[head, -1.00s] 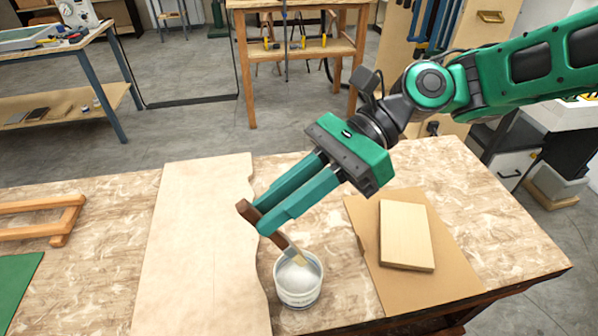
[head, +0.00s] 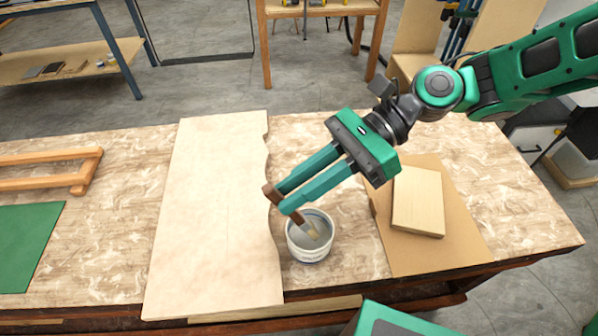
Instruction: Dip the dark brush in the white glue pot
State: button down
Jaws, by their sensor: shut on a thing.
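The dark brush (head: 299,218) has a brown handle and a pale bristle end. My gripper (head: 284,199) is shut on its handle, above and to the left of the white glue pot (head: 309,252). The brush slants down to the right. Its bristle end shows within the pot's round opening, over the grey-white inside. I cannot tell whether the bristles touch the glue. The pot stands upright on the workbench (head: 350,225).
A thin pale wooden sheet (head: 205,220) with a wavy right edge lies left of the pot. A wood block (head: 418,202) rests on a brown board (head: 415,262) to the right. A wooden frame (head: 45,182) and green mat (head: 25,240) lie at the far left.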

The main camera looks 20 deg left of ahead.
jog(key=shift+f, duration=2.35)
notch_tip(320, 180, up, 11)
dwell(0.7)
